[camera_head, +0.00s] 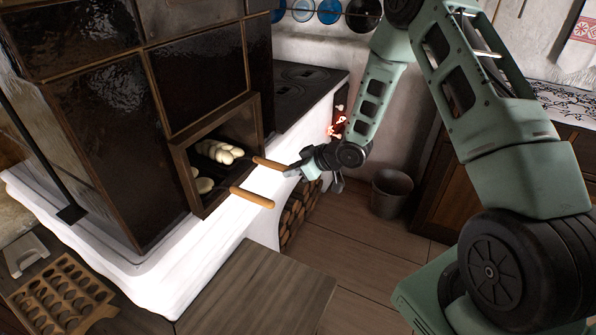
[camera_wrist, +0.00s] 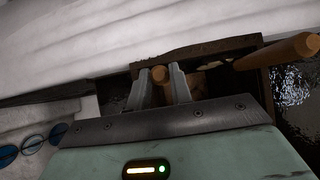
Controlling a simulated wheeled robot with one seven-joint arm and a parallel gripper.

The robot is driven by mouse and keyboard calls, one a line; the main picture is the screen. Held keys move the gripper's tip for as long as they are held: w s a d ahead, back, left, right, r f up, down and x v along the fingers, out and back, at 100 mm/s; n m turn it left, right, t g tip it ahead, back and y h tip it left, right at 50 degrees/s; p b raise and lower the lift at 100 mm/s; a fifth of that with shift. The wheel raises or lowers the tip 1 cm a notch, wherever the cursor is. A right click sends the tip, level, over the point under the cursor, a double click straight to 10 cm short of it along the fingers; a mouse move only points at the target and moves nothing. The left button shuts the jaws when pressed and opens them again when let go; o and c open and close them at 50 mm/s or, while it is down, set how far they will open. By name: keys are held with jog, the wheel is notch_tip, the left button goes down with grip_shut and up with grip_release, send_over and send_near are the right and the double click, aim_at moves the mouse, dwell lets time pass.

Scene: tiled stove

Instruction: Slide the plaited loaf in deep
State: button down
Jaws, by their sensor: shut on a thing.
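The pale plaited loaf (camera_head: 219,151) lies inside the dark oven opening, at its upper right in the head view, apparently on a peel. That peel's wooden handle (camera_head: 272,164) sticks out of the opening toward my gripper (camera_head: 291,172). My gripper is shut on the handle near its outer end. In the wrist view the round handle end (camera_wrist: 160,74) sits between the two fingers. The loaves do not show clearly in the wrist view.
The oven's wood-coloured frame (camera_head: 187,174) surrounds the opening. A white masonry ledge (camera_head: 205,255) runs below it. A wooden bench (camera_head: 262,290) stands in front.

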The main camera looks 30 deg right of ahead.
aim_at(272, 162)
jog(key=shift+w+a, duration=0.7)
jog(key=shift+w, duration=0.4)
jog(key=shift+w+a, duration=0.75)
jog(key=shift+w, duration=0.3)
jog(key=shift+w+a, duration=0.7)
jog(key=shift+w, duration=0.4)
jog(key=c, duration=1.2)
grip_release()
jog(key=shift+s+d, duration=0.1)
jog(key=v, duration=1.7)
jog(key=shift+s+r, duration=0.1)
